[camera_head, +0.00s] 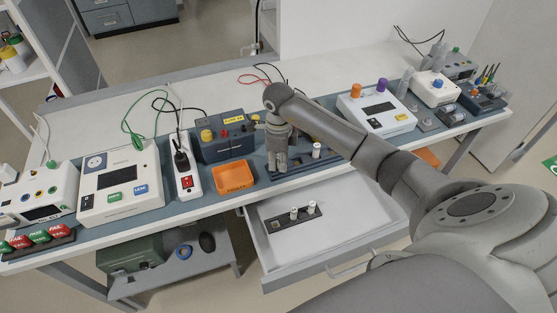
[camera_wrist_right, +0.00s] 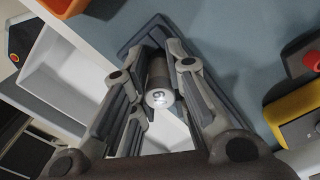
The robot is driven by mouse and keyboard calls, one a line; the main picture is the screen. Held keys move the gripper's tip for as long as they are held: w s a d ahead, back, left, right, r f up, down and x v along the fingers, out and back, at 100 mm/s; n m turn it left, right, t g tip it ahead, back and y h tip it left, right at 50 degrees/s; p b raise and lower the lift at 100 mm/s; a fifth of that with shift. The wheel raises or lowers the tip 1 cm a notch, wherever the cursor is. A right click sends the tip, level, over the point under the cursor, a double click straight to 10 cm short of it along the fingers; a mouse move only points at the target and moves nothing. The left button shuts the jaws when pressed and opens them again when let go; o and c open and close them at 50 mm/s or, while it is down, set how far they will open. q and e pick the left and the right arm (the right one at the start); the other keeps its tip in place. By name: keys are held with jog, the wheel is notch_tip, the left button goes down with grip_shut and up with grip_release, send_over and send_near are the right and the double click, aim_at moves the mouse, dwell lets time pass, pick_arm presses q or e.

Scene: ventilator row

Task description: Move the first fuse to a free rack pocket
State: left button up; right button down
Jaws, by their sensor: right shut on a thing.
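My right gripper (camera_head: 277,165) points down at the bench's front edge, beside the orange tray. In the right wrist view the gripper (camera_wrist_right: 160,90) is shut on a fuse (camera_wrist_right: 160,88), a dark cylinder with a shiny metal end cap. The head view does not show this fuse clearly. A dark strip (camera_head: 300,163) lies on the bench at the gripper, with a white cylinder (camera_head: 317,150) upright to the right. In the open drawer, a dark rack (camera_head: 283,222) holds two white fuses, one (camera_head: 293,213) and another (camera_head: 311,207). My left gripper is not in view.
The open drawer (camera_head: 355,226) juts out below the bench. The orange tray (camera_head: 233,177), a blue box with knobs (camera_head: 224,140) and a power strip (camera_head: 185,170) stand left of the gripper. A white device (camera_head: 377,112) stands to the right. The drawer floor around the rack is clear.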

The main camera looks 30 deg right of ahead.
dwell(0.3)
jog(key=c, duration=1.3)
grip_release()
notch_tip(320, 180, up, 12)
jog(key=shift+f, duration=0.1)
